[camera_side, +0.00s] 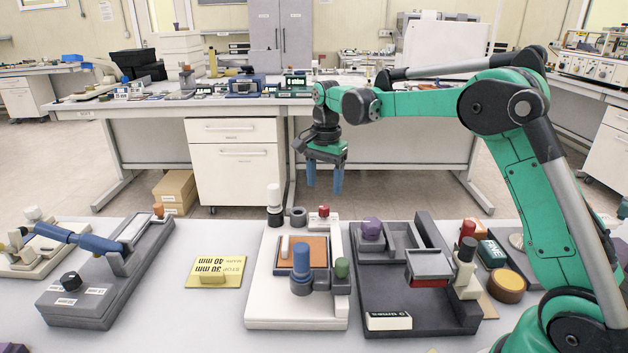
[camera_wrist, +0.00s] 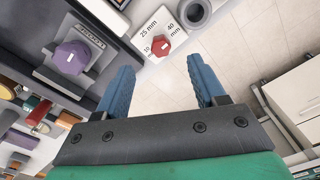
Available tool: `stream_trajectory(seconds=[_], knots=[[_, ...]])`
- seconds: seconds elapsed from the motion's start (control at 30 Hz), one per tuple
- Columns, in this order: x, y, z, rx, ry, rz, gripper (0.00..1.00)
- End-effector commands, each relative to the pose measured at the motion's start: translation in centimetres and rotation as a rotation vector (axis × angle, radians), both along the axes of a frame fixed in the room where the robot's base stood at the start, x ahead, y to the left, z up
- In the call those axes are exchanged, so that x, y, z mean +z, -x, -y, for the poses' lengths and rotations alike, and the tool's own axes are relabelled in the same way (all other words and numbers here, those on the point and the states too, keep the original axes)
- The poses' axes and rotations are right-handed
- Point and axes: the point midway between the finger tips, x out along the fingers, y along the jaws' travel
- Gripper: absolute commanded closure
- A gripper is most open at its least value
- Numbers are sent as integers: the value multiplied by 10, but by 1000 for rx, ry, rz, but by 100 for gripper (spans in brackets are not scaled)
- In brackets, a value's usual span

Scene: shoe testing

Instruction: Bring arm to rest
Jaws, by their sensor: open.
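My gripper (camera_side: 324,178) hangs from the green arm in the side view, fingers pointing down, above the far edge of the work table. Its two blue fingers are apart with nothing between them. The wrist view also shows the open gripper (camera_wrist: 164,85), with a pale floor and part of a white fixture beyond the fingers. The arm is raised, bent at the elbow, and clear of the things on the table.
Below stand a white fixture (camera_side: 258,290) with a blue knob (camera_side: 301,262) and a dark tray fixture (camera_side: 437,318) with a purple knob (camera_side: 372,227). A grey fixture (camera_side: 75,308) with a blue bar and a yellow plate (camera_side: 228,281) lie left. A bench (camera_side: 140,110) stands behind.

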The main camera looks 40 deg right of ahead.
Motion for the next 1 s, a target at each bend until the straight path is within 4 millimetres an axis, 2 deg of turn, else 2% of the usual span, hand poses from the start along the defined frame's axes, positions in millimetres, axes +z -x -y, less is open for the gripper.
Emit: stream_trajectory(seconds=[0.17, 0.3, 0.43, 0.57, 0.7, 0.83, 1.0], knots=[[26, 19, -20, 202, 28, 86, 37], [46, 46, -42, 443, 78, 185, 37], [54, 75, -60, 662, 140, 274, 37], [53, 106, -76, 879, 216, 356, 37], [44, 134, -88, 1085, 306, 433, 37], [33, 150, -96, 1223, 377, 481, 37], [25, 159, -99, 1304, 423, 506, 37]])
